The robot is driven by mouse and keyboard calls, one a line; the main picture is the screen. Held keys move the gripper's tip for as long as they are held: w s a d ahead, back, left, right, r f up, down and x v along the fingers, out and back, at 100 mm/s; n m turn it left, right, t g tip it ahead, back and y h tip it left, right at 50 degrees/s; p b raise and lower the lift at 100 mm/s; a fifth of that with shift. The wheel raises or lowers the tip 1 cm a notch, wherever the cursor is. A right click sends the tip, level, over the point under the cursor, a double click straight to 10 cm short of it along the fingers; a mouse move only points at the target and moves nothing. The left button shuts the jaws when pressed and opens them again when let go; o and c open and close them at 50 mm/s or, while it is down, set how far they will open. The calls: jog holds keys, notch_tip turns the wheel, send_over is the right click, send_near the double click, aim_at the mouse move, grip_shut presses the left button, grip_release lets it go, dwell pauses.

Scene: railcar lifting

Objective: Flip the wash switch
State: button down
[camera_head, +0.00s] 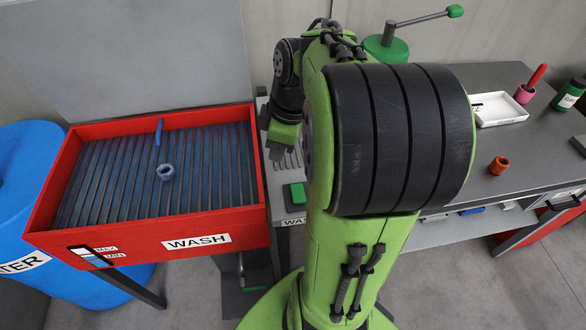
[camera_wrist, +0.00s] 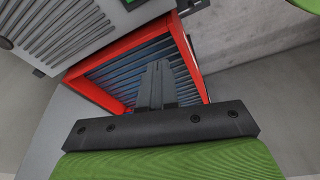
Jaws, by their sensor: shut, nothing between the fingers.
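The wash switch, a green block on a dark base (camera_head: 298,196), sits on the grey bench just right of the red wash basin. A white label (camera_head: 292,222) on the bench edge in front of it is partly hidden by my arm. In the wrist view a small green piece (camera_wrist: 130,4) at the top edge may be the same switch. My gripper (camera_wrist: 159,66) is shut and empty, its fingers overlapping the basin's slats in the wrist view. In the head view my arm hides much of the bench, and the fingertips cannot be made out clearly.
The red wash basin (camera_head: 250,221) holds a blue stick (camera_head: 158,132) and a bluish ring-shaped part (camera_head: 165,172) on its slats. A blue water barrel (camera_head: 20,230) stands left. On the right are a white tray (camera_head: 499,107) and an orange cup (camera_head: 499,166).

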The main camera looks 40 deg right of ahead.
jog(key=s+d+f+n+y, duration=0.1)
jog(key=d+f+n, duration=0.2)
jog(key=d, duration=0.6)
jog(key=shift+d+f+y, duration=0.3)
jog(key=shift+f, duration=0.4)
jog(key=shift+f, duration=0.1)
